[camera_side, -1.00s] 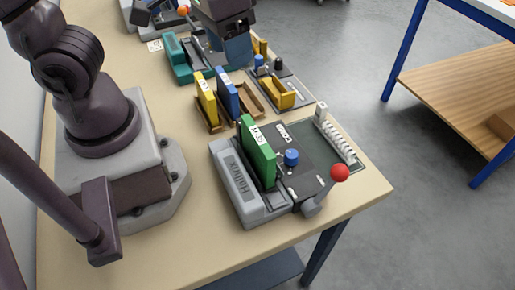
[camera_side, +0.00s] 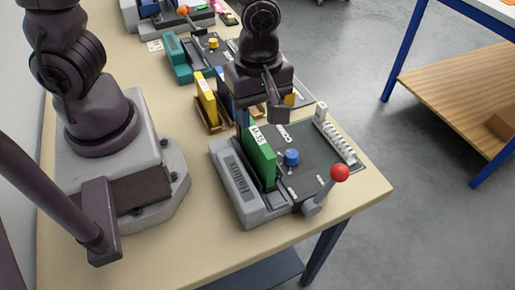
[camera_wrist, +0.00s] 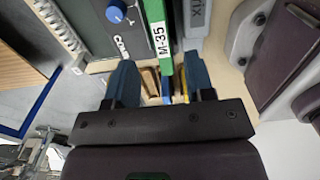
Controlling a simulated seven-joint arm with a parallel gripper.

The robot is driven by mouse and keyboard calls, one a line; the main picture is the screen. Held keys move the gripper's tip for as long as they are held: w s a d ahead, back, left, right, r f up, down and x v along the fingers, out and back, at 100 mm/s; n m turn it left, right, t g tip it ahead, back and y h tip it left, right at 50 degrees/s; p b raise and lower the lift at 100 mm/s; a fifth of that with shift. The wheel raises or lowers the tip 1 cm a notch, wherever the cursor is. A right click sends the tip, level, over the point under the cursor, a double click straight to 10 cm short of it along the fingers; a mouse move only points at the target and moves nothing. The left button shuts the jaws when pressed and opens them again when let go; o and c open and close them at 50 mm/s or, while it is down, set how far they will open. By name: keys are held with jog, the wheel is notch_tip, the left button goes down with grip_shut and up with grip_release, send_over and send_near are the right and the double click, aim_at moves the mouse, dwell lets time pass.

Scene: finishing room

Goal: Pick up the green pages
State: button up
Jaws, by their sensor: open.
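The green pages (camera_side: 260,158), a thin upright block with a white label reading M-35, stand in the grey machine (camera_side: 232,180) at the front of the table. In the wrist view the green pages (camera_wrist: 156,30) reach down between the two fingers. My gripper (camera_wrist: 160,82) is open, with a blue-grey finger on each side and a gap to the pages. In the side view my gripper (camera_side: 260,108) is above the table at the far end of the pages. Its fingertips are partly hidden there, and I cannot tell their exact height.
A red-knobbed lever (camera_side: 339,173) and a blue knob (camera_side: 291,157) rise from the machine. Behind it stand a yellow block (camera_side: 206,100) and a blue one, partly hidden by my gripper. A white ring comb (camera_side: 336,136) lies along the right edge. A teal machine (camera_side: 180,62) stands farther back.

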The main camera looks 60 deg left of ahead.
aim_at(258, 134)
notch_tip(258, 134, down, 8)
jog(key=shift+s+f, duration=0.1)
jog(key=shift+f, duration=0.1)
dwell(0.3)
grip_shut()
